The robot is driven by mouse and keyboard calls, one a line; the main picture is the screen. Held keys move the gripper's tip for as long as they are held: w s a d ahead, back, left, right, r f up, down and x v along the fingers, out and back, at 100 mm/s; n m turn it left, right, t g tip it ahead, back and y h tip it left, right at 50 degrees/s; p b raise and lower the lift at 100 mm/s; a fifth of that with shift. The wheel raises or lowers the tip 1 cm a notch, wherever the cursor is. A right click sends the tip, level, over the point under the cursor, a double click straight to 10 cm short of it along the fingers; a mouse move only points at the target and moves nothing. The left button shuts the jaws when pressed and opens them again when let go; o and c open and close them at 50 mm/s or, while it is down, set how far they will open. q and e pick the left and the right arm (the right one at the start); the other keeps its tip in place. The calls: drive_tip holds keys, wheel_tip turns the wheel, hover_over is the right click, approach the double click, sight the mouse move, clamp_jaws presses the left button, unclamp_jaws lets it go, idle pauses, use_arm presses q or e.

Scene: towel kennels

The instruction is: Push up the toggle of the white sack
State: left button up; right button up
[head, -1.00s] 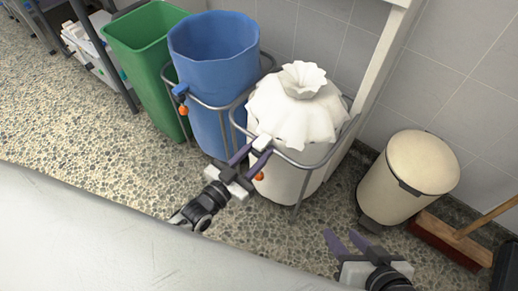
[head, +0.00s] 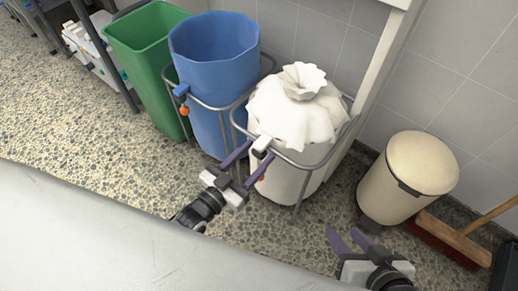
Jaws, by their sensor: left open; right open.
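The white sack (head: 292,120) hangs gathered in a grey metal ring stand (head: 318,163), its top bunched into a ruffle. Its white toggle (head: 262,146) sits at the ring's front left. An orange ball (head: 261,178) below it is partly hidden by a finger. My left gripper (head: 260,153) is open, its two purple fingers pointing up on either side of the toggle in the picture. I cannot tell whether they touch it. My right gripper (head: 343,236) is open and empty at the lower right, away from the sack.
A blue sack (head: 215,60) in a similar ring, with a blue toggle (head: 181,89), stands to the left. A green bin (head: 148,45) is beyond it. A cream pedal bin (head: 408,180) and a broom (head: 450,240) are at the right. Speckled floor lies open at the left.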

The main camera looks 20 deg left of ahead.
use_arm(q)
drive_tip(key=p+v, duration=0.1)
drive_tip(key=v, duration=0.7)
drive_tip(key=shift+p, duration=0.3)
use_arm(e)
drive_tip(key=shift+s+d+r+m+t, duration=0.3)
drive_tip(key=shift+s+d+r, duration=0.1)
drive_tip(key=shift+s+d, duration=0.15)
use_arm(q)
drive_tip(key=shift+s+a+r, duration=0.1)
drive_tip(key=shift+s+r, duration=0.05)
use_arm(e)
drive_tip(key=shift+d, duration=0.1)
